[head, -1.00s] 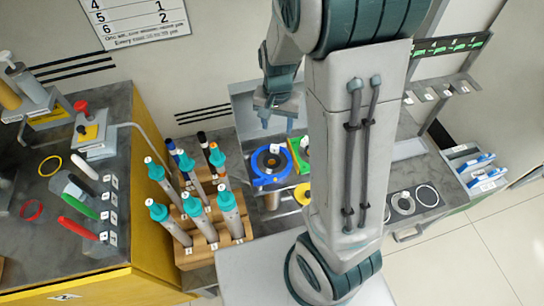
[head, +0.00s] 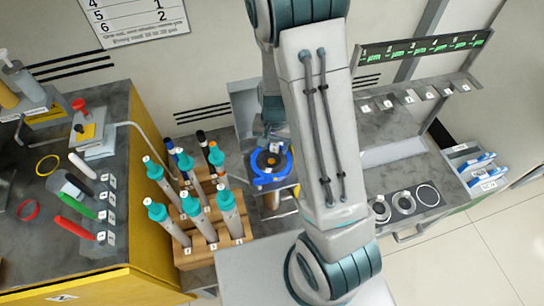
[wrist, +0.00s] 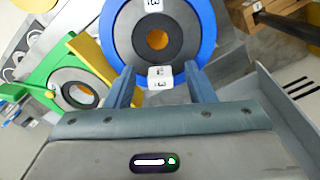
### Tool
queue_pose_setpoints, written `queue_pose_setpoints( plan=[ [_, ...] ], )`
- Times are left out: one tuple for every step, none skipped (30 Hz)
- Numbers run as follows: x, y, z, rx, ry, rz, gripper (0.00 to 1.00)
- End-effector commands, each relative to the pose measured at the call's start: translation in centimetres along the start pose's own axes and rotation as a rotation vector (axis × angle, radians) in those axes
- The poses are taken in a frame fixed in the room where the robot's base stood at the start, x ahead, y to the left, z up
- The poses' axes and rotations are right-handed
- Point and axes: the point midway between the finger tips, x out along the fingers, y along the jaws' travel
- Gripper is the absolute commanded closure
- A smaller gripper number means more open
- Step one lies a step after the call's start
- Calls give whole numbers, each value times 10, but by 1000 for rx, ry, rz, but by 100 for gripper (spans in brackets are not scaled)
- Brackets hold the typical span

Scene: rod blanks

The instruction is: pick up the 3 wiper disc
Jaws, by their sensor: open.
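A dark grey disc (wrist: 137,55) with an orange centre lies inside a blue ring (wrist: 207,35) in the wrist view. A white tab (wrist: 160,77) with a marking that looks like a sideways 3 stands at its near edge. My gripper (wrist: 160,72) is open, with one finger on each side of the tab and nothing clearly held. In the head view the blue ring (head: 268,181) and disc (head: 262,160) sit just below my gripper (head: 272,143), partly behind my arm. Contact cannot be told.
A green holder (wrist: 62,62) with another grey disc and a yellow piece (wrist: 92,55) sit close left of the blue ring. A wooden rack (head: 235,228) of several teal-capped tubes stands left of the ring. A grey panel (wrist: 285,110) lies close right.

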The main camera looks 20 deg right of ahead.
Motion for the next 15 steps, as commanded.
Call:
queue_pose_setpoints(
  plan=[
    [0, 0, 0, 0, 0, 0, 51],
    [0, 0, 0, 0, 0, 0, 51],
    [0, 0, 0, 0, 0, 0, 51],
    [0, 0, 0, 0, 0, 0, 51],
    [0, 0, 0, 0, 0, 0, 56],
    [0, 0, 0, 0, 0, 0, 68],
    [0, 0, 0, 0, 0, 0, 76],
    [0, 0, 0, 0, 0, 0, 84],
    [0, 0, 0, 0, 0, 0, 95],
    [0, 0, 0, 0, 0, 0, 100],
    [0, 0, 0, 0, 0, 0, 100],
    [0, 0, 0, 0, 0, 0, 100],
    [0, 0, 0, 0, 0, 0, 100],
    [0, 0, 0, 0, 0, 0, 100],
    [0, 0, 0, 0, 0, 0, 100]
  ],
)
